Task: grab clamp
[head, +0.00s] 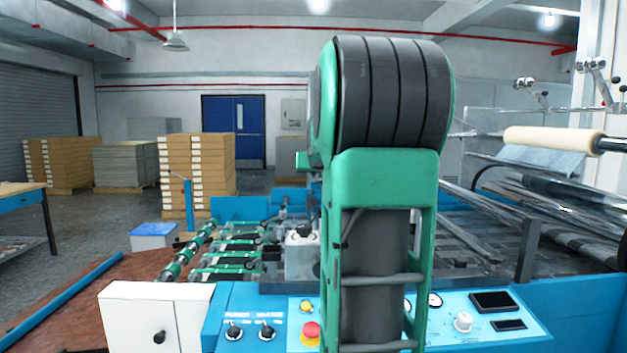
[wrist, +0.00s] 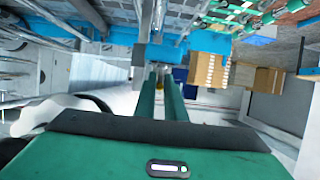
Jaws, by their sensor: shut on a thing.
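My gripper (wrist: 161,95) shows in the wrist view as two green fingers close together, pointing away from the camera. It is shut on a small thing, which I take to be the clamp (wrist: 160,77).
A blue control panel (head: 262,318) and a white box (head: 160,318) stand in front. A cream roll (head: 555,138) on a shaft is at right, with metal fittings (head: 593,68) above it. Box stacks (head: 197,170) stand at back left. Open floor (head: 105,208) lies at left.

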